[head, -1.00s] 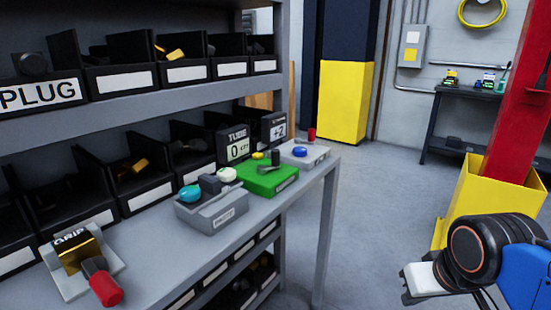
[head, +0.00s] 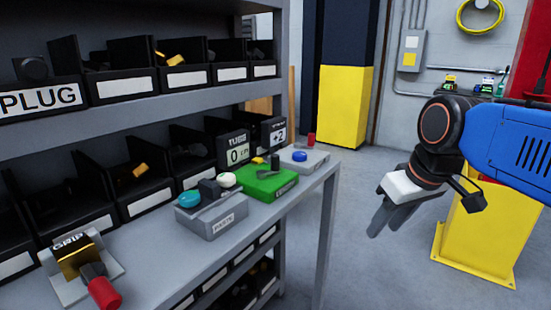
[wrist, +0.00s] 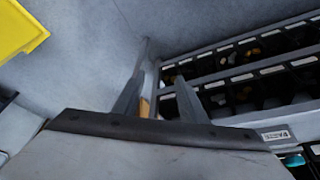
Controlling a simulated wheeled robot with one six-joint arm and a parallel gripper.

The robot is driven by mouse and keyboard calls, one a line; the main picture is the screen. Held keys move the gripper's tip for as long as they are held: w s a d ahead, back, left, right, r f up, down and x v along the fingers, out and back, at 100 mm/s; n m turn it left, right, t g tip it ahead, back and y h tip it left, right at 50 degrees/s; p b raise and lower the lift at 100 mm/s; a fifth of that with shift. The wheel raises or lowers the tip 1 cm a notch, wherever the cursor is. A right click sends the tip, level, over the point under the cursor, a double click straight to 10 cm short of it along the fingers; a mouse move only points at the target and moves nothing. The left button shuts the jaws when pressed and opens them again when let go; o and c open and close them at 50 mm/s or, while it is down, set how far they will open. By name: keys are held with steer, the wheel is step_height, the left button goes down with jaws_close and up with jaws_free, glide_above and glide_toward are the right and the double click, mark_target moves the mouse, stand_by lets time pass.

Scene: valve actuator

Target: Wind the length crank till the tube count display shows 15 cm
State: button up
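The tube count display (head: 236,152) is a dark box on the workbench marked TUBE and reads 0 cm. In front of it is a green box (head: 265,184) with a dark upright crank-like part (head: 275,164) and a yellow piece on top. The label on its front is too small to read, so I cannot tell for sure that this is the length crank. My gripper (head: 376,222) is in the air to the right of the bench, well apart from the green box. Its two fingers stand apart and empty, also in the wrist view (wrist: 160,78).
A grey box (head: 212,220) with teal and white knobs and a light box (head: 303,158) with a blue button flank the green box. A +2 display (head: 277,133) stands behind. A GRIP fixture (head: 80,262) is front left. Yellow stand (head: 480,240) at right.

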steer(key=w+a+r+n+g+y, duration=0.1)
steer(key=w+a+r+n, duration=0.25)
steer(key=w+r, duration=0.25)
steer(key=w+a+r+n+y, duration=0.1)
steer(key=w+a+r+n, duration=0.1)
steer(key=w+a+r, duration=0.4)
steer(key=n+g+y, duration=0.1)
steer(key=n, duration=0.4)
glide_toward(276, 155)
steer(key=x, duration=1)
steer(key=shift+a+f, duration=0.1)
steer(key=shift+f, duration=0.2)
jaws_close()
